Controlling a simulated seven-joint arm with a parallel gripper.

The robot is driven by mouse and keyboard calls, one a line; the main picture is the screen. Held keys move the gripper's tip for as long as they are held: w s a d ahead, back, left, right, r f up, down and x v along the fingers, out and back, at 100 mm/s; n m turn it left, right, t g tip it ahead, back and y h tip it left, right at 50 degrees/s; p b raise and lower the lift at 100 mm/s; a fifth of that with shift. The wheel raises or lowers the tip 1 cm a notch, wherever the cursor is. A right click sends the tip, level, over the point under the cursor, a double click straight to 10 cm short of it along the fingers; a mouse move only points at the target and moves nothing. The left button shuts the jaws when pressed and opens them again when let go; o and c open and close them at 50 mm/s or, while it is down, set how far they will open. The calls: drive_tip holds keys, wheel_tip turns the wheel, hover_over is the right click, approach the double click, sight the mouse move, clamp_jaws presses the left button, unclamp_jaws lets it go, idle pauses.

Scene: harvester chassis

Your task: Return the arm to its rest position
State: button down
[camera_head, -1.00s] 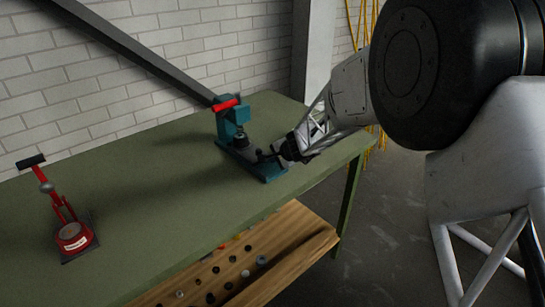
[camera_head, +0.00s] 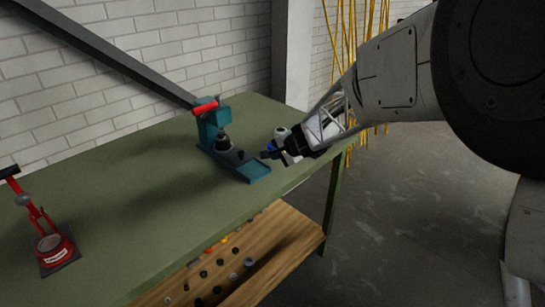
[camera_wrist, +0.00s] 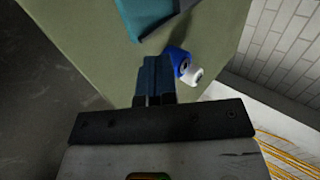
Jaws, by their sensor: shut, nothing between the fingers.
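My gripper (camera_head: 268,154) is shut and empty. In the head view it is just right of the teal press (camera_head: 214,125) with a red handle, over the right part of the green table (camera_head: 130,200). In the wrist view the closed fingers (camera_wrist: 155,62) point at the table top, with part of the teal press (camera_wrist: 148,14) beyond them. A small blue and white object (camera_wrist: 184,64) is close beside the fingertips. It also shows behind the gripper in the head view (camera_head: 281,134), partly hidden. I cannot tell whether the gripper touches it.
A red device (camera_head: 52,246) with a black handle stands at the table's left. A wooden shelf (camera_head: 262,262) below the table holds several small round parts. Yellow cables (camera_head: 345,40) hang at the back beside a grey pillar (camera_head: 293,50). Open floor (camera_head: 400,230) is to the right.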

drive_tip(key=shift+s+d+r, duration=0.1)
drive_tip(key=shift+r, duration=0.05)
drive_tip(key=s+d+r+n+g+h, duration=0.1)
drive_tip(key=s+d+r+n, duration=0.2)
drive_tip(key=s+r, duration=0.45)
drive_tip(key=s+d+r+n+g, duration=0.1)
drive_tip(key=s+d+r+n, duration=0.2)
drive_tip(key=s, duration=0.8)
drive_tip(key=s+d+r+n+g+h, duration=0.1)
drive_tip(key=s+d+h, duration=0.2)
drive_tip(key=s, duration=0.9)
drive_tip(key=s+d+r+n+g+h, duration=0.1)
drive_tip(key=s+d+h, duration=0.1)
drive_tip(key=s+d, duration=0.5)
drive_tip(key=s, duration=0.5)
drive_tip(key=shift+s+d+r+n+h, duration=0.15)
drive_tip(key=shift+s+d+n+h, duration=0.1)
drive_tip(key=shift+n+h, duration=0.15)
